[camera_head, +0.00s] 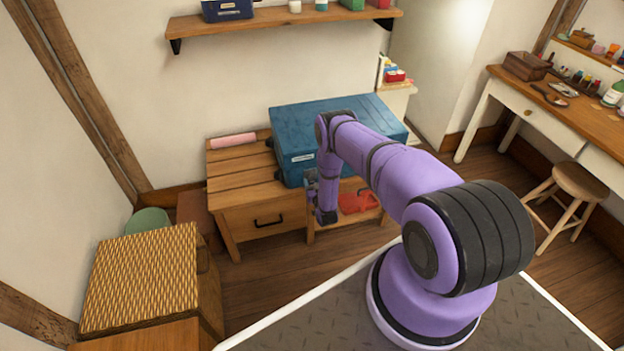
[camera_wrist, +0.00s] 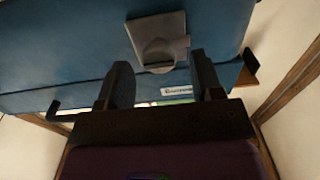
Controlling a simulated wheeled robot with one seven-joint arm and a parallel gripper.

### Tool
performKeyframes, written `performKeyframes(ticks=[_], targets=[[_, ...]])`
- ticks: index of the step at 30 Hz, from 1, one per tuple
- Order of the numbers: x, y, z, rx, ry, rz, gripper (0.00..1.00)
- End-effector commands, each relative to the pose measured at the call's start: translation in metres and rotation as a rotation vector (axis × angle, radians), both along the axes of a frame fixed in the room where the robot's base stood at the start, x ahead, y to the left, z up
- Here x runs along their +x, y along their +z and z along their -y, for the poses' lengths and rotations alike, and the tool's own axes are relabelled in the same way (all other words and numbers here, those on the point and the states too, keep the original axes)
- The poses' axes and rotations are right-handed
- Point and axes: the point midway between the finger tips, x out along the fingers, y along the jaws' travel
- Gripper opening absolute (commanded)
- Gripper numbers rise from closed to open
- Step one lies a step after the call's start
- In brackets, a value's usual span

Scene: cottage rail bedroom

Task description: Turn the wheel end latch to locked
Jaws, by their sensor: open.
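A blue suitcase (camera_head: 300,125) lies on a slatted wooden bench against the wall in the head view. In the wrist view the blue suitcase (camera_wrist: 60,50) fills the upper part, with a grey latch (camera_wrist: 158,42) on its side, a plate with a rounded knob. A small white label (camera_wrist: 177,91) sits near the latch. My gripper (camera_wrist: 155,75) is open, its two dark fingers spread below and around the latch, apart from it as far as I can see. In the head view my gripper (camera_head: 326,217) hangs at the suitcase's front side, and my arm hides part of the suitcase.
The slatted bench (camera_head: 235,170) has a drawer with a black handle and a pink roll (camera_head: 233,140) on top. A red item (camera_head: 358,202) sits on a low shelf beside the drawer. A wicker chest (camera_head: 145,275) stands at left, a stool (camera_head: 580,182) at right. Floor between is clear.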

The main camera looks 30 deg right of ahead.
Motion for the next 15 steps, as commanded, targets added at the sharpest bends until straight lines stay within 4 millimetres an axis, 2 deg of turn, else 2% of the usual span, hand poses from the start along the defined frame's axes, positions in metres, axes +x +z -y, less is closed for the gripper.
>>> performKeyframes(ticks=[6, 15], targets=[[0.021, 0.000, 0.006, 0.000, 0.000, 0.001, 0.60], [0.025, 0.000, 0.007, 0.000, 0.000, -0.001, 0.60]])
